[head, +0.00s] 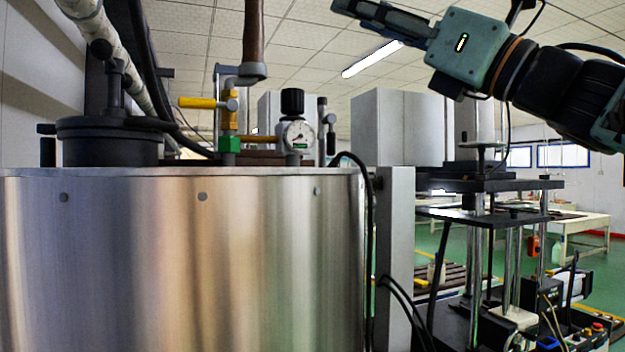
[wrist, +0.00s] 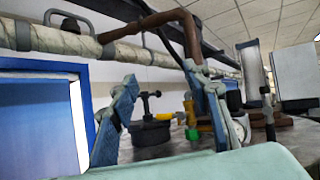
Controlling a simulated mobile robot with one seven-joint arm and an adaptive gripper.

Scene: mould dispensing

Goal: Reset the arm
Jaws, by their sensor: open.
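My gripper (head: 372,14) is raised at the upper right of the head view, near the ceiling light, pointing left. In the wrist view my gripper (wrist: 160,85) shows two fingers spread wide apart. It is open, with nothing held between the fingers. It is in free air above and to the right of the steel tank (head: 180,260), touching nothing that I can see.
On the tank's top stand a pressure gauge (head: 298,136), a yellow-handled valve (head: 197,102) and a dark round fitting (head: 108,140). A brown pipe (head: 253,40) hangs above. A press-like stand (head: 490,215) with dark plates is at the right. A wrapped pipe (wrist: 60,40) runs along the wall.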

